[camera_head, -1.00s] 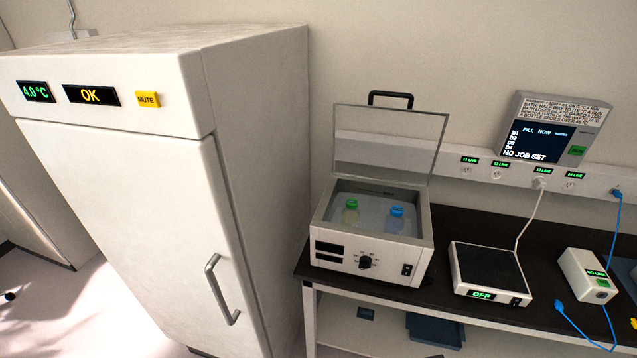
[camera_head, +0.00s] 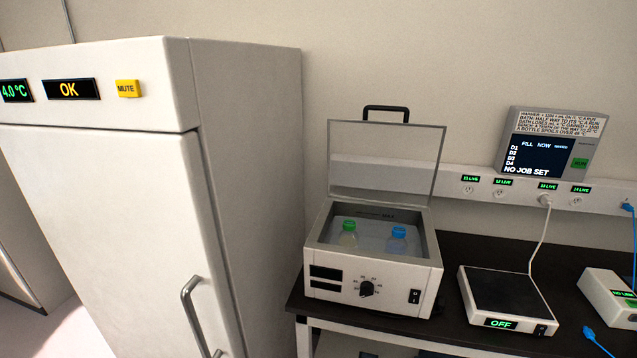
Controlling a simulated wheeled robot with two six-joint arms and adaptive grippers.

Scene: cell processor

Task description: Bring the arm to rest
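Neither of my arms nor grippers shows in the head view. A water bath (camera_head: 370,280) stands on the dark bench with its lid (camera_head: 386,160) raised. Two bottles stand inside it, one with a green cap (camera_head: 349,227) and one with a blue cap (camera_head: 398,232). The bath's front displays look dark. A tall white fridge (camera_head: 110,220) stands at the left with its door shut; its panel reads 4.0 °C and OK, beside a yellow MUTE button (camera_head: 128,88).
A flat black-topped device (camera_head: 502,290) reading OFF sits right of the bath, with a white cable to the wall sockets. A white box (camera_head: 612,296) and a blue plug (camera_head: 590,333) lie farther right. A wall screen (camera_head: 548,145) reads NO JOB SET. The dark bench top (camera_head: 460,250) is bare behind these devices.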

